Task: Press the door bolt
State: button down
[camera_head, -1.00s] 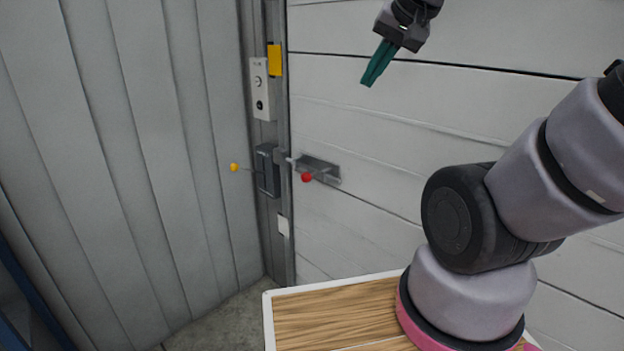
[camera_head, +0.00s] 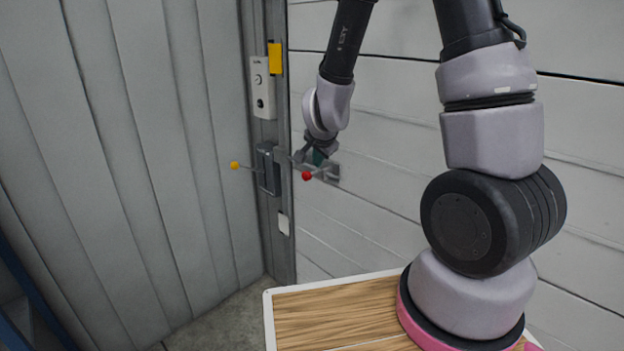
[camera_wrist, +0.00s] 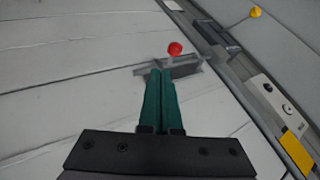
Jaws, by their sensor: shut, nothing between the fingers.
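The door bolt (camera_head: 327,174) is a grey metal bar and bracket on the white slatted wall, with a red ball knob (camera_head: 307,176) on it. The knob also shows in the wrist view (camera_wrist: 175,48), just beyond the bracket (camera_wrist: 185,70). My gripper (camera_head: 319,157) is at the bolt, partly hidden by my wrist in the head view. In the wrist view its green fingers (camera_wrist: 161,72) are together and empty. Their tips overlap the bracket's left part, to the left of and below the red knob. I cannot tell whether they touch it.
A dark latch box (camera_head: 268,170) on the door post has a yellow ball (camera_head: 235,165) on a rod. Above are a grey button panel (camera_head: 262,88) and a yellow block (camera_head: 275,58). A grey ribbed panel (camera_head: 130,170) stands left. A wooden top (camera_head: 335,312) lies below.

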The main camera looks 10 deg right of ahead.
jog(key=f, duration=0.2)
jog(key=f+h, duration=0.1)
jog(key=shift+s+d+f+m, duration=0.2)
jog(key=shift+d+f+m, duration=0.05)
jog(key=shift+m, duration=0.05)
jog(key=w+f, duration=0.7)
jog(key=w, duration=0.3)
jog(key=shift+a+r, duration=0.1)
jog(key=shift+a, duration=0.1)
